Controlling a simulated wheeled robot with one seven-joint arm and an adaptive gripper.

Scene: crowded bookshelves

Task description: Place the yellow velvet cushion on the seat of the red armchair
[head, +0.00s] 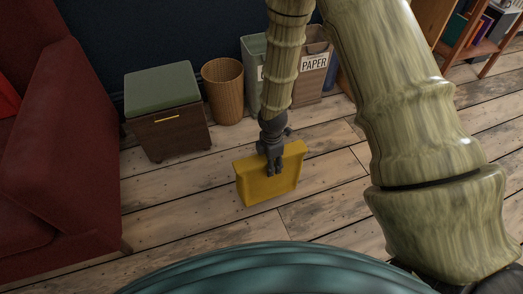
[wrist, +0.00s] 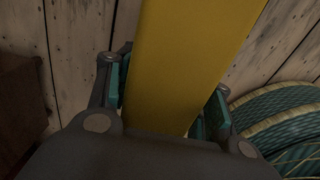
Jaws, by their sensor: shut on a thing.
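The yellow velvet cushion (head: 268,184) hangs from my gripper (head: 271,165) over the wooden floor in the head view. My gripper is shut on the cushion's upper edge, with the cushion roughly upright. In the wrist view the cushion (wrist: 190,65) lies between the two finger pads of my gripper (wrist: 168,105) and fills the middle. The red armchair (head: 60,140) is at the left of the head view, apart from the cushion. I see its side and arm; most of its seat is out of frame or hidden.
A storage stool with a green top (head: 160,86) stands beside the armchair. A wicker basket (head: 222,92) and recycling bins (head: 313,72) stand along the dark wall. A bookshelf (head: 478,40) is at the top right. The plank floor (head: 180,200) between armchair and cushion is clear.

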